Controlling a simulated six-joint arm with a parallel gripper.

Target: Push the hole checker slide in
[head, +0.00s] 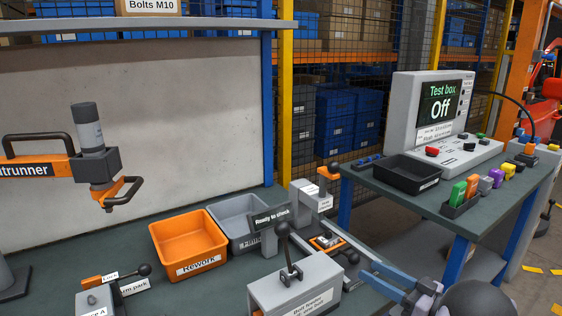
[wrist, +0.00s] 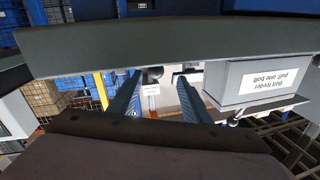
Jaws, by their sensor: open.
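My gripper (head: 380,281) has blue fingers and is open, to the right of the checker. In the wrist view my gripper (wrist: 159,76) has nothing clearly held between its fingers.
The bolt feeder (head: 296,285) with its upright lever stands close to the left of my gripper. An orange Rework bin (head: 188,244) and a grey bin (head: 240,222) lie behind. A second table (head: 400,193) with the test box (head: 430,115) stands at the right.

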